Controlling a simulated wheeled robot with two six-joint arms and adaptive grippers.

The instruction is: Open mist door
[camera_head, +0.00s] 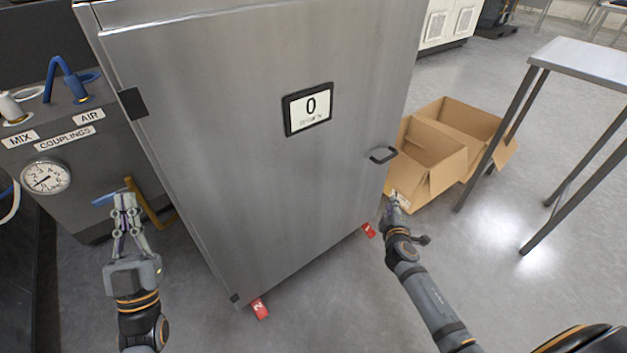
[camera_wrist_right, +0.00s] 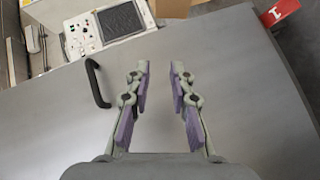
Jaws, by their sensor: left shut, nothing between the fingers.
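The mist door is the large brushed-steel front (camera_head: 235,170) of the cabinet, and it looks closed. Its black bar handle (camera_head: 382,155) is near the right edge. A dark hinge (camera_head: 132,103) shows at the left edge. My right gripper (camera_head: 393,203) is below the handle, near the door's right edge. In the right wrist view my right gripper (camera_wrist_right: 160,75) is open with nothing between its fingers. There the handle (camera_wrist_right: 97,82) lies left of the fingers, outside them, with the grey door surface (camera_wrist_right: 60,135) behind. My left gripper (camera_head: 124,205) is shut and empty, left of the cabinet.
A panel with a gauge (camera_head: 46,177) and couplings stands at the left. Open cardboard boxes (camera_head: 430,160) lie on the floor right of the door. A metal table (camera_head: 590,62) stands farther right. Red floor tags (camera_head: 260,308) sit at the cabinet's base. The floor in front is clear.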

